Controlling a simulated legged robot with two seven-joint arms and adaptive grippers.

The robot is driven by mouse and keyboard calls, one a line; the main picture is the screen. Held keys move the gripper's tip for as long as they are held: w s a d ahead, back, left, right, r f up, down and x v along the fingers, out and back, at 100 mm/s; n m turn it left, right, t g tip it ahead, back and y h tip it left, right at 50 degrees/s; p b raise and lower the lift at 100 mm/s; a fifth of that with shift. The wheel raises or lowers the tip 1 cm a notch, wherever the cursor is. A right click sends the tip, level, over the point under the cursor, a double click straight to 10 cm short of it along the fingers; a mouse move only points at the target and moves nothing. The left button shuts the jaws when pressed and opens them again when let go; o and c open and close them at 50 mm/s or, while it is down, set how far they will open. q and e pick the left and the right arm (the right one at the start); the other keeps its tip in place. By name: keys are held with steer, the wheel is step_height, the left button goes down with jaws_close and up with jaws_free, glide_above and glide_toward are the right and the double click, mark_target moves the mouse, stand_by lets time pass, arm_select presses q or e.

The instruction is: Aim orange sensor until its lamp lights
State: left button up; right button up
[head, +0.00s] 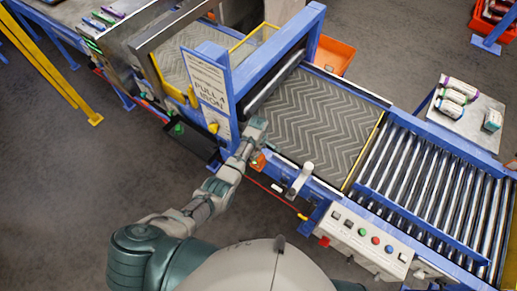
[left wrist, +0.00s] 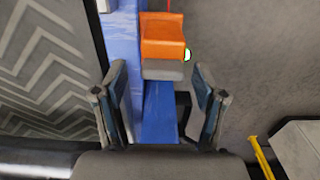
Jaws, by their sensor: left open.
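The orange sensor (left wrist: 163,38) sits on a grey base on the blue frame rail in the left wrist view. A small white spot with a green edge (left wrist: 187,55) shows on its right side; I cannot tell whether this is a lit lamp. In the head view the sensor (head: 258,160) is a small orange patch beside the conveyor, partly hidden by my gripper. My left gripper (left wrist: 160,72) is open, its fingers spread either side of the grey base, with the orange part just beyond the fingertips. It also shows in the head view (head: 252,148). I do not see my right gripper.
The chevron belt (head: 315,120) lies beside the sensor, with the roller conveyor (head: 430,185) to its right. A white-topped post (head: 300,178) and a button panel (head: 365,240) stand along the near edge. A blue gate frame (head: 270,55) rises behind my gripper.

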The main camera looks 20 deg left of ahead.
arm_select(q)
step_height(320, 180, up, 12)
stand_by(0.4)
steer(key=shift+f, duration=0.15)
